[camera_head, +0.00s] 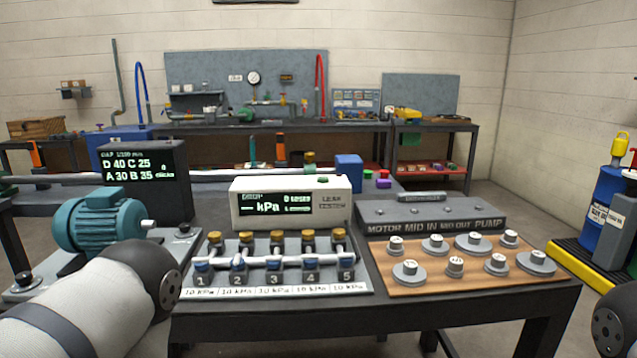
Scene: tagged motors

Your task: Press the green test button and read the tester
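The white leak tester (335,208) stands on the bench in the middle. Its dark display (277,203) reads dashes and "kPa", with smaller text on the right that seems to start with "0"; the small top line is too small to read surely. A green button (322,179) sits on top of the tester, toward its right end. Nothing touches it. My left arm comes in at the lower left and my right arm shows only at the lower right edge. Neither gripper is in view.
In front of the tester is a manifold (262,262) with numbered valves and kPa labels. A teal motor (100,222) and a black display box (148,180) stand left. A grey block (430,216) and a wooden board (470,275) with several weight-like discs lie right.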

